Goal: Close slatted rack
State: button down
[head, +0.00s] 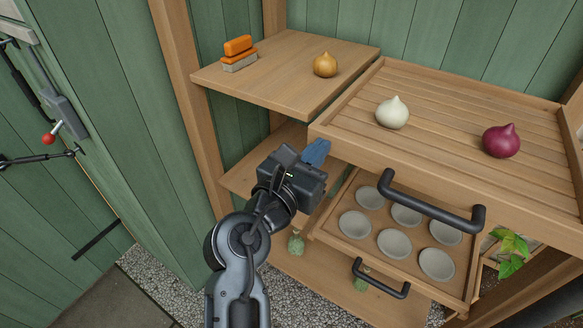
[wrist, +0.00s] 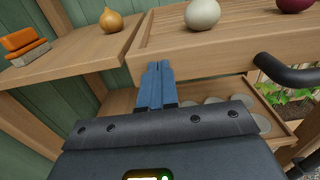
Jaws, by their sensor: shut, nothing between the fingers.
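The slatted rack (head: 445,108) is a wooden tray with a slatted bed and a black bar handle (head: 430,204). It stands out forward of the shelf beside it. A white onion (head: 392,113) and a red onion (head: 501,141) sit on it. My gripper (head: 317,151) is shut and empty at the rack's front left corner. In the wrist view, its blue fingertips (wrist: 155,67) meet the rack's front board (wrist: 215,53) near its left end. I cannot tell whether they touch it.
A lower drawer (head: 348,250) with several grey cups is pulled out below, with its own black handle (head: 381,279). The left shelf (head: 285,75) holds a yellow onion (head: 325,65) and an orange-and-grey block (head: 239,53). A green plant (head: 511,250) is at right.

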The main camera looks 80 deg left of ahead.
aim_at(336, 132)
jog(key=x, duration=0.6)
jog(key=shift+w+a, duration=0.1)
jog(key=shift+w+a+r, duration=0.1)
jog(key=shift+w, duration=0.1)
jog(key=shift+w+r, duration=0.1)
